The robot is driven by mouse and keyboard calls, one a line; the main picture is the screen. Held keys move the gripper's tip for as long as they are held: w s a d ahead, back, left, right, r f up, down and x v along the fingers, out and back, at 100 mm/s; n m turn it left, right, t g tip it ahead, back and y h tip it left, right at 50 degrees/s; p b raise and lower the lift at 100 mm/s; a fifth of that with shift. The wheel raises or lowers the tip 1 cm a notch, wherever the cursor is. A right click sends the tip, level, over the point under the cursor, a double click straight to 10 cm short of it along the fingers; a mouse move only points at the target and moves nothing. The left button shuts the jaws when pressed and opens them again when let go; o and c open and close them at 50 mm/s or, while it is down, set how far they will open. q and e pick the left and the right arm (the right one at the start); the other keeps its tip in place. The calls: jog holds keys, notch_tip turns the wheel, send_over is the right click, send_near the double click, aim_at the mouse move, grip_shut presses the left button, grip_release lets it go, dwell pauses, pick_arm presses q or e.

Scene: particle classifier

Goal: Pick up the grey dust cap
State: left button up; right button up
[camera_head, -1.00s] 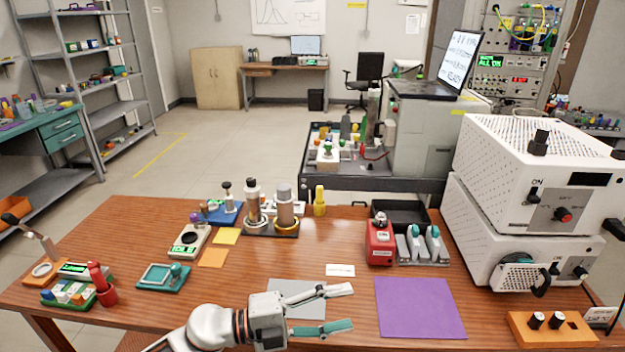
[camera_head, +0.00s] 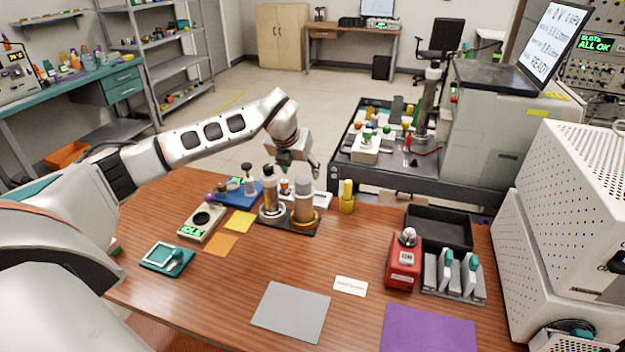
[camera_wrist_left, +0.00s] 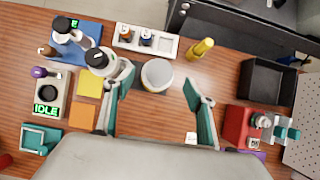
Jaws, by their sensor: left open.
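The grey dust cap (camera_head: 303,183) sits on top of the right one of two upright cylinders, which stand on a dark base (camera_head: 289,228). In the left wrist view the cap (camera_wrist_left: 157,74) is a pale round disc. My left gripper (camera_head: 301,168) is above and behind the cylinders, pointing down, open and empty. In the left wrist view its fingers (camera_wrist_left: 158,88) are spread wide, with the cap between them in the picture but below them. The other cylinder (camera_wrist_left: 98,60) has a black top and stands close to the left finger. My right gripper is not in view.
A yellow bottle-like object (camera_head: 347,197) stands right of the cylinders. A white tray (camera_wrist_left: 160,46) and blue base (camera_head: 240,195) are behind and left. The table around the grey mat (camera_head: 291,311) is mostly clear.

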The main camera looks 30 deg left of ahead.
aim_at(302, 180)
pick_arm(q)
jog(key=x, duration=0.7)
jog(key=shift+s+d+f+p, duration=0.1)
jog(key=shift+s+f+p, duration=0.05)
jog(key=shift+s+p, duration=0.25)
jog(key=c, duration=1)
